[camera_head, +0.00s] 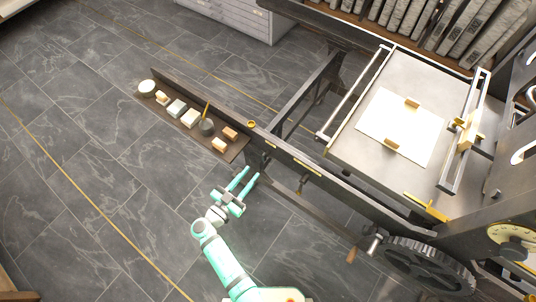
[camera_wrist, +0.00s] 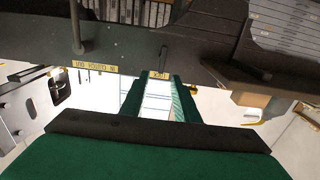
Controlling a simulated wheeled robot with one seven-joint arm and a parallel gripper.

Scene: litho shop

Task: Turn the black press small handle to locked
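The black press (camera_head: 340,190) fills the right of the head view, its dark front rail running diagonally. Two small dark handles hang from this rail, each by a brass label. The smaller handle (camera_wrist: 163,52) is by a short label (camera_wrist: 158,75); the thicker handle (camera_wrist: 78,40) is by a longer label (camera_wrist: 95,67). The label texts are too small or upside down to read surely. My gripper (camera_head: 250,174) is open and empty, in front of the rail near the short label (camera_head: 271,145). In the wrist view, its fingers (camera_wrist: 158,95) point toward the smaller handle, apart from it.
A dark side shelf (camera_head: 235,150) holding several small blocks and pots lies left of the rail. A large black gear wheel (camera_head: 428,262) and a wooden-ended crank (camera_head: 352,255) are at lower right. Tiled floor (camera_head: 100,150) is clear at left.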

